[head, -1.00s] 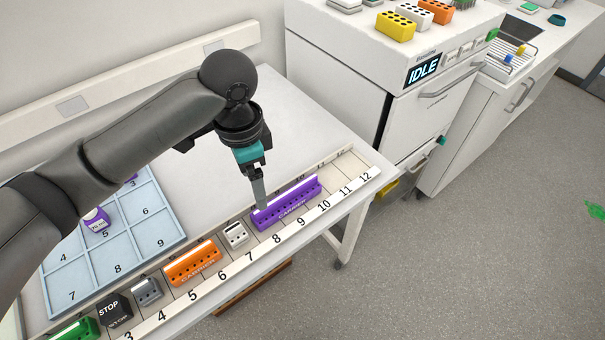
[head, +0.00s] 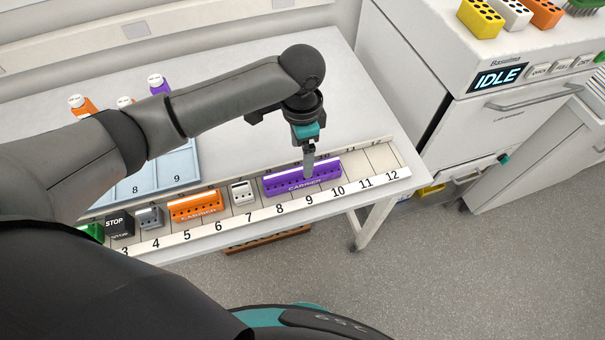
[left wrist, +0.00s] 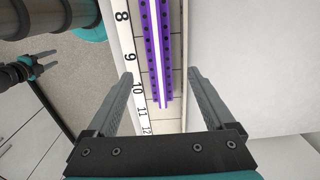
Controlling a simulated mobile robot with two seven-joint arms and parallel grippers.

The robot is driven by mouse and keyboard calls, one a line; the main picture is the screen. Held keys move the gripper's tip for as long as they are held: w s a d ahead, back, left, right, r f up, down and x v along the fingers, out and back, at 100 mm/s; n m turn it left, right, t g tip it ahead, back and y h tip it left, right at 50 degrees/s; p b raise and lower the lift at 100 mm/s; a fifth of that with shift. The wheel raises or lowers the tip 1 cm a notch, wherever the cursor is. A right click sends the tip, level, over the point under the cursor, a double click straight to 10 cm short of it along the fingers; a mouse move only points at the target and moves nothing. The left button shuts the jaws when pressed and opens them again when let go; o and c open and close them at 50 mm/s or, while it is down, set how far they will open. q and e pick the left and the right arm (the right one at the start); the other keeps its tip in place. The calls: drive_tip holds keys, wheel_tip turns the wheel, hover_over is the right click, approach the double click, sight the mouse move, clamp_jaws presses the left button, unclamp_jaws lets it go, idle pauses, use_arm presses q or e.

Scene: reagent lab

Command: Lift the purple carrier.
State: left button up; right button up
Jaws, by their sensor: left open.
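The purple carrier (head: 275,187) is a long block with a white top strip and a row of holes. It lies in the numbered rack around marks 8 to 10. My left gripper (head: 308,170) points down at about the middle of its length, one finger covering part of its front. In the left wrist view the open left gripper (left wrist: 160,76) has one finger on each side of the purple carrier (left wrist: 152,40), with gaps on both sides. I cannot tell how high the tips are. A small dark gripper (left wrist: 48,62), seemingly my right, shows at the left; its jaw state is unclear.
A small white block (head: 243,193) and an orange carrier (head: 196,207) stand left of the purple carrier in the rack. Slots 11 and 12 (head: 385,160) look empty. A blue compartment tray (head: 180,165) lies behind, partly hidden by my arm. The white machine (head: 480,105) stands to the right.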

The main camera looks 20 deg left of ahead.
use_arm(q)
drive_tip(key=shift+s+f, duration=0.1)
drive_tip(key=shift+f, duration=3.1)
clamp_jaws()
